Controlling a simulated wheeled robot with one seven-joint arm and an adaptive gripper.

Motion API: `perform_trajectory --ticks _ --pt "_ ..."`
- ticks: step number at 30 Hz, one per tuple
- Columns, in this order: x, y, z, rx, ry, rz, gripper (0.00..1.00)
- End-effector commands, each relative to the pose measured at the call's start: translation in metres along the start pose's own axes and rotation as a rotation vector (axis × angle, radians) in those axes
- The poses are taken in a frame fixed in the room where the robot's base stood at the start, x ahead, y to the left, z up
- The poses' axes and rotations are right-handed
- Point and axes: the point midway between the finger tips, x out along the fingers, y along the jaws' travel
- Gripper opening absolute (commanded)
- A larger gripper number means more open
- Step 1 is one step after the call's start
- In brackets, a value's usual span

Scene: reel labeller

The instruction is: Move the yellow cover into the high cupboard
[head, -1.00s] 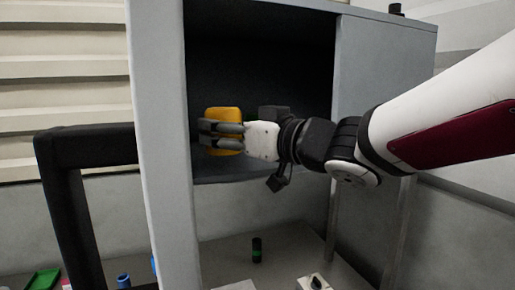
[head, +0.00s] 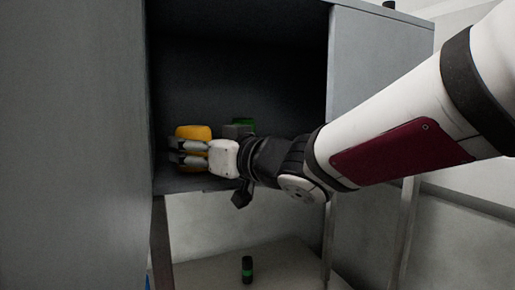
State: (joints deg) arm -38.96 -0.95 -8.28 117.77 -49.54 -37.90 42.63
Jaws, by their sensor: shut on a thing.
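The yellow cover (head: 194,132) is in the head view, left of centre, in the mouth of the high cupboard (head: 235,75). My gripper (head: 180,155) is shut on the cover, and its grey fingers hide part of it. The cover is low in the opening, close to the cupboard floor (head: 180,182). I cannot tell whether it touches that floor. The cupboard is open at the front, with a dark interior.
A green thing (head: 243,126) shows behind my wrist inside the cupboard, partly hidden. A grey side panel (head: 75,140) fills the left. A dark cylinder with a green band (head: 247,269) stands on the surface below.

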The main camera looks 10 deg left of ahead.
Motion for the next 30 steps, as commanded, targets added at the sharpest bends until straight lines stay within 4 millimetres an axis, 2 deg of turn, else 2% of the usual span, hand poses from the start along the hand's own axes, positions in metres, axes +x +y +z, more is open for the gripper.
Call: perform_trajectory --ticks 4,5,7,8,20,23,30 --pt "0.0 0.001 0.004 0.001 -0.001 0.0 0.32" --pt "0.0 0.0 0.004 0.001 -0.001 0.0 0.58" --pt "0.0 0.0 0.004 0.0 -0.001 0.0 0.74" --pt "0.0 0.0 0.003 0.0 -0.001 0.0 0.76" --pt "-0.001 -0.001 -0.002 0.0 0.0 0.001 0.76" --pt "-0.014 0.0 -0.001 0.0 -0.001 0.002 0.76" --pt "-0.063 -0.001 -0.002 0.0 -0.001 0.004 0.76"
